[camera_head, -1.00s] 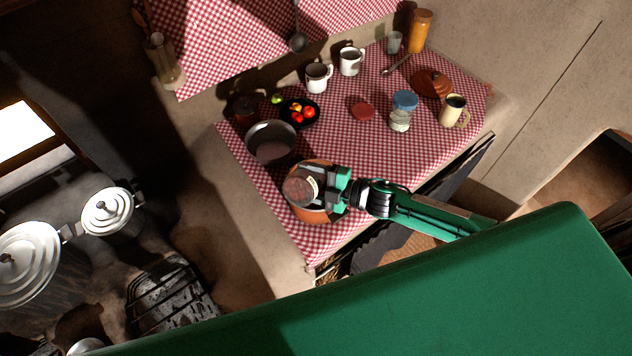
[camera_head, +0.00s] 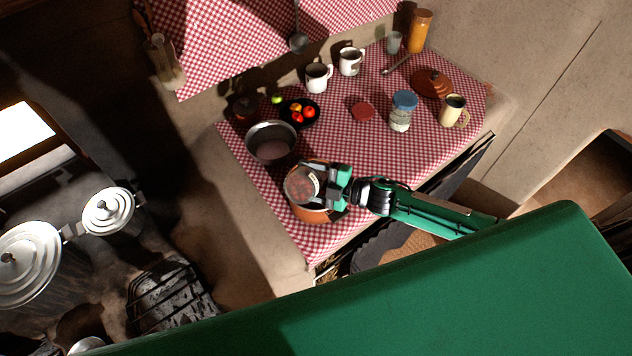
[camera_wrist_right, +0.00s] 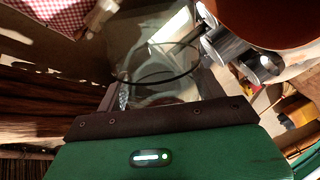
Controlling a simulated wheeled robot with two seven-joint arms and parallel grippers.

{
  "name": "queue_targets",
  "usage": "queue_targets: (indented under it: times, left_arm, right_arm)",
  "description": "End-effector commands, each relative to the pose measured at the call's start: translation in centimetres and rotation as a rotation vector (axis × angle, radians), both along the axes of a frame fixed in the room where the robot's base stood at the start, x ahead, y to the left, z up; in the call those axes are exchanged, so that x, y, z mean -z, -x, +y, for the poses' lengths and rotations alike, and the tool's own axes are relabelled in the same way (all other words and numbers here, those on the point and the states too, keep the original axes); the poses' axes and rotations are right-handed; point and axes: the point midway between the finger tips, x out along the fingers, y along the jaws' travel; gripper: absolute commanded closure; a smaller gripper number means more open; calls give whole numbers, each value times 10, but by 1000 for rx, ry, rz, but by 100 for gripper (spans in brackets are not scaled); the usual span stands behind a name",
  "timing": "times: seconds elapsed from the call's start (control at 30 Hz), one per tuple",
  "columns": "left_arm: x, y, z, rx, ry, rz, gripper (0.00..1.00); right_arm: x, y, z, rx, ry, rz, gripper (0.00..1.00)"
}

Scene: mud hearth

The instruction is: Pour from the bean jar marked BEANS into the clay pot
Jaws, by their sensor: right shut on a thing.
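My right gripper (camera_head: 322,187) is shut on the glass bean jar (camera_head: 300,184) and holds it over the orange clay pot (camera_head: 307,213) at the table's near left. In the head view, reddish-brown beans show through the jar, and its round end faces up toward the camera. A pale label shows beside the jaws; its word is too small to read. In the right wrist view the clear jar (camera_wrist_right: 150,62) shows its rim, with the clay pot (camera_wrist_right: 275,18) at the upper right. The inside of the pot is mostly hidden. My left gripper is not in view.
A grey metal pan (camera_head: 271,141) stands just behind the clay pot. The checked cloth's centre right is clear.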

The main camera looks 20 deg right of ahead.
Motion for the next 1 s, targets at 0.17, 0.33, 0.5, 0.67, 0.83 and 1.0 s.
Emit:
queue_targets:
  times: [0.17,0.33,0.5,0.67,0.83,1.0]
  left_arm:
    - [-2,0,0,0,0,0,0]
    - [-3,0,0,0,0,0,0]
    - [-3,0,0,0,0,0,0]
    - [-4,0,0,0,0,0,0]
    - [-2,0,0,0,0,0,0]
    - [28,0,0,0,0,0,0]
  right_arm:
    - [-2,-1,-1,0,-10,10,63]
    - [-3,-2,-1,0,-21,22,63]
    - [-3,-3,-2,-1,-34,37,63]
    - [-4,-4,-3,-1,-45,51,63]
    - [-1,-3,-2,-1,-42,47,63]
    - [19,14,12,-1,163,-193,63]
